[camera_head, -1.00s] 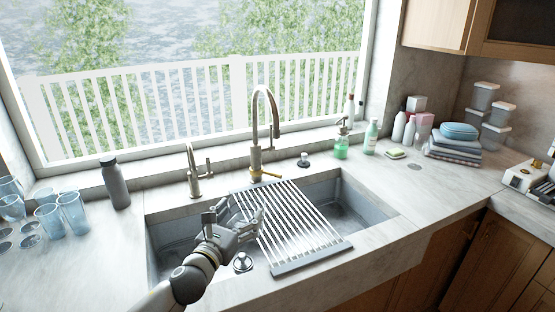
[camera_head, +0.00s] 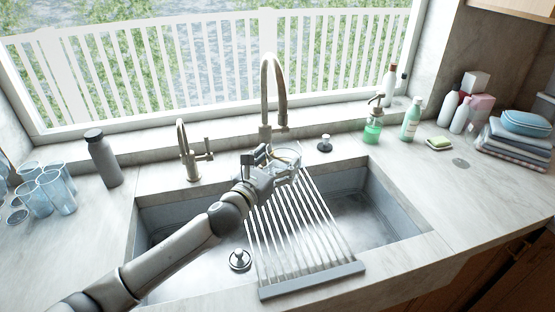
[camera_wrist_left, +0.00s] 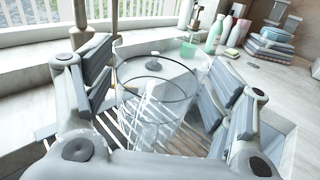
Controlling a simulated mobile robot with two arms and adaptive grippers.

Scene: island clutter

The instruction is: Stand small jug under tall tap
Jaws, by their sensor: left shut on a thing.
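The small jug (camera_wrist_left: 155,105) is clear glass and sits between the fingers of my left gripper in the left wrist view. In the head view the jug (camera_head: 289,168) shows partly past the fingers, below the spout of the tall tap (camera_head: 266,92) in the picture. My left gripper (camera_head: 272,162) is shut on the jug, over the back end of the drying rack (camera_head: 312,272). The gripper hides part of the jug and the tall tap's base. I cannot tell if the jug's bottom touches the rack. My right gripper is not in view.
A short tap (camera_head: 188,150) stands left of the tall tap. A grey bottle (camera_head: 103,158) and several blue glasses (camera_head: 58,192) are at the left. A soap dispenser (camera_head: 373,130), a green bottle (camera_head: 411,118) and a sponge (camera_head: 439,143) stand to the right. The sink's right basin (camera_head: 365,205) is clear.

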